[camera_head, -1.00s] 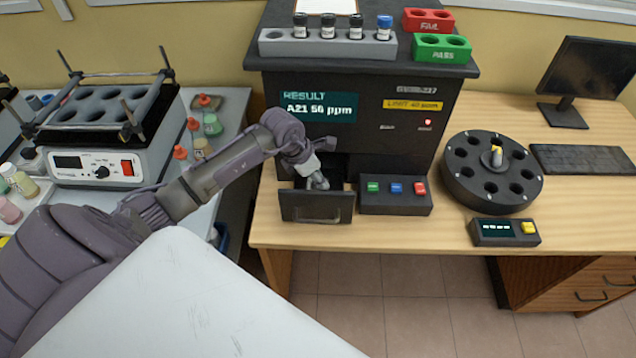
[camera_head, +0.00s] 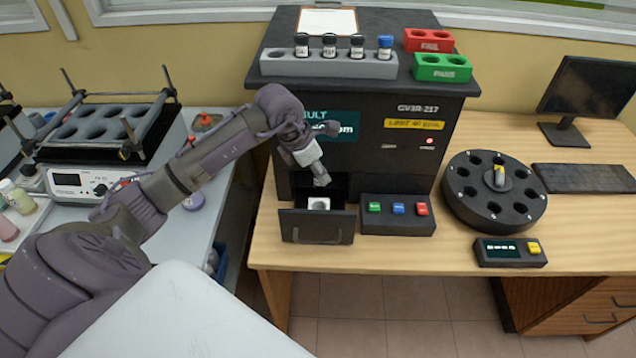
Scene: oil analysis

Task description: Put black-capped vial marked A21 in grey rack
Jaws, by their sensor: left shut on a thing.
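My left gripper (camera_head: 321,180) is shut just above the open drawer (camera_head: 317,226) of the black analyser. It is shut on a vial that is mostly hidden by the fingers, so its cap and mark cannot be read. In the drawer a white holder (camera_head: 319,204) shows, with nothing standing in it. The grey rack (camera_head: 330,68) sits on top of the analyser. It holds several vials, black-capped ones and a blue-capped one (camera_head: 385,48) at the right; its left end looks free. My right gripper is not in view.
The analyser (camera_head: 385,120) has a red rack (camera_head: 429,40) and a green rack (camera_head: 441,68) on top, and a clipboard behind. A button box (camera_head: 397,214) stands right of the drawer. A black carousel (camera_head: 494,190) stands further right.

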